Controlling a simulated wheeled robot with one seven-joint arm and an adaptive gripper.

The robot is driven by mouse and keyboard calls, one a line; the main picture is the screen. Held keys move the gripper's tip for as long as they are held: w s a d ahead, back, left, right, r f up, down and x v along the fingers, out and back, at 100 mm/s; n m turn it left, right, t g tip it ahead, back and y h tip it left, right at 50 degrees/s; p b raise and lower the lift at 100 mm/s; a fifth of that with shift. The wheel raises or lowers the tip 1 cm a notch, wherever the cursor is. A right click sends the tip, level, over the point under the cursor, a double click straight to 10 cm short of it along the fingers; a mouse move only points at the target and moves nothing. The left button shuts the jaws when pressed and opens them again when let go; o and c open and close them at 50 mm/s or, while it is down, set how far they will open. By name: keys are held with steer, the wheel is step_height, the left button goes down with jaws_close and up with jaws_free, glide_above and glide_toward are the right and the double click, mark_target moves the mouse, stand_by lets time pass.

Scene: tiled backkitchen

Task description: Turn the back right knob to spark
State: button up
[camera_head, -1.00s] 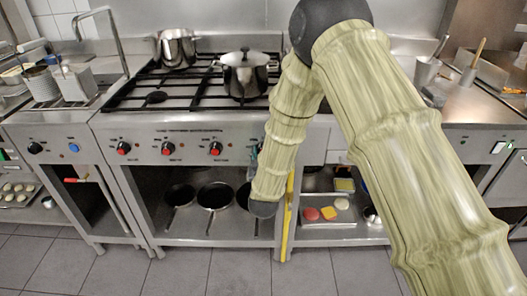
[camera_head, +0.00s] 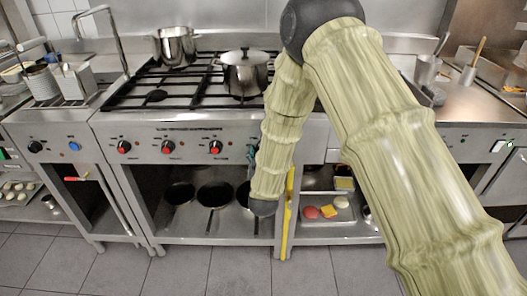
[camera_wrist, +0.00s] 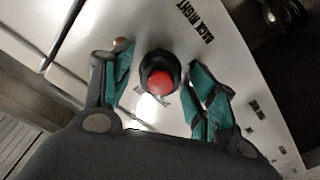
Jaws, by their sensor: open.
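In the wrist view, the back right knob (camera_wrist: 146,86) is black with a red cap, on a steel panel beside the printed label "BACK RIGHT" (camera_wrist: 195,21). My gripper (camera_wrist: 162,98) is open, with one teal finger on each side of the knob. The fingers appear apart from the knob; whether either touches it I cannot tell. In the head view, my arm hides this knob. Only a bit of teal finger (camera_head: 252,153) shows there, at the right of the stove's front panel.
Three other red-capped knobs (camera_head: 168,147) line the panel to the left. A lidded pot (camera_head: 245,76) and an open pot (camera_head: 175,46) stand on the stove top. Pans (camera_head: 215,195) lie on the shelf below. A yellow upright strip (camera_head: 287,215) stands beside my arm.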

steer(key=s, duration=1.2)
steer(key=shift+d, duration=0.1)
steer(key=s+d+f+m+g+p, duration=0.3)
steer(key=s+d+f+g+p, duration=0.3)
steer(key=s+d+f+g, duration=0.75)
steer(key=s+d+f+m+g+p, duration=0.1)
steer(key=s+d+f, duration=0.2)
steer(key=s, duration=0.6)
steer(key=s+d+f+m+g+p, duration=0.1)
steer(key=s+d+f+g, duration=0.1)
steer(key=s, duration=0.6)
steer(key=s+d+f+m+g+p, duration=0.1)
steer(key=s+d+f, duration=0.3)
steer(key=s, duration=0.5)
steer(key=shift+s+p, duration=0.3)
steer(key=shift+p, duration=0.05)
steer(key=shift+g, duration=0.25)
